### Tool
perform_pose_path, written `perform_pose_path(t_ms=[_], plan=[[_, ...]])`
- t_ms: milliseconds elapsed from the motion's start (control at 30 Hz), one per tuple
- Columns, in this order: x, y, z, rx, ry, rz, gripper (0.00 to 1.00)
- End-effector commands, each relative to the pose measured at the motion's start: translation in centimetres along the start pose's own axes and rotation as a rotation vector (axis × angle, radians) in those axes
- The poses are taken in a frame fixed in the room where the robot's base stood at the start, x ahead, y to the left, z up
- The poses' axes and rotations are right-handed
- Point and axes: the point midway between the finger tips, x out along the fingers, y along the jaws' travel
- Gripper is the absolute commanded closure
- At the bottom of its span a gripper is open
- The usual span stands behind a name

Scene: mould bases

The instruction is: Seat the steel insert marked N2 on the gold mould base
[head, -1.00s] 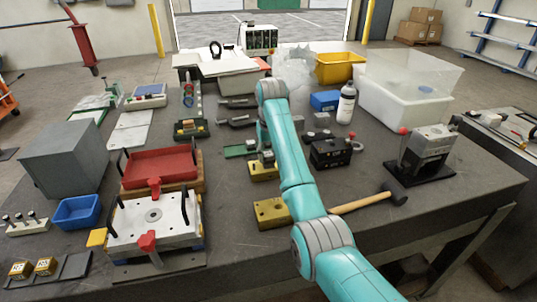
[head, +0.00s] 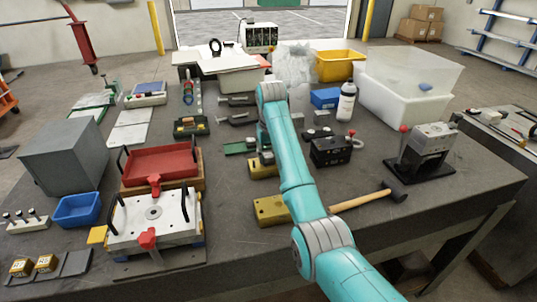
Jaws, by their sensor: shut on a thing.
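A gold mould base (head: 262,171) stands mid-table, partly behind my teal arm. A second gold block (head: 270,210) with holes lies nearer the front edge. My gripper (head: 266,151) points down over the farther gold base, mostly hidden by my wrist and forearm. It is shut on a small grey steel insert (head: 267,158), low at the top of that base. I cannot tell whether the insert touches the base or is level in it. No N2 mark can be read at this size.
A black block (head: 330,151) and small steel pieces (head: 312,134) stand right of my arm. A hammer (head: 362,201) lies in front of them. A green plate (head: 238,147) is just left of the base. A white mould plate (head: 178,222) and red tray (head: 160,165) stand at left.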

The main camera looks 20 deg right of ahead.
Motion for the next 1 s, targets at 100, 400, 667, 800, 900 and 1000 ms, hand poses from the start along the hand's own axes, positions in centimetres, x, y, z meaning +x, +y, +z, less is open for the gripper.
perform_pose_path(t_ms=[100, 400, 667, 800, 900, 1000], plan=[[0.15, 0.0, 0.01, 0.0, 0.001, 0.0, 1.0], [0.61, 0.0, 0.07, 0.0, 0.001, 0.0, 1.0], [0.74, 0.0, 0.09, 0.0, 0.0, 0.0, 0.32], [0.73, 0.0, 0.09, 0.0, 0.0, 0.0, 0.32], [0.78, 0.0, 0.12, 0.0, -0.001, 0.0, 0.32], [0.53, 0.0, 0.07, 0.0, 0.0, 0.0, 0.32]])
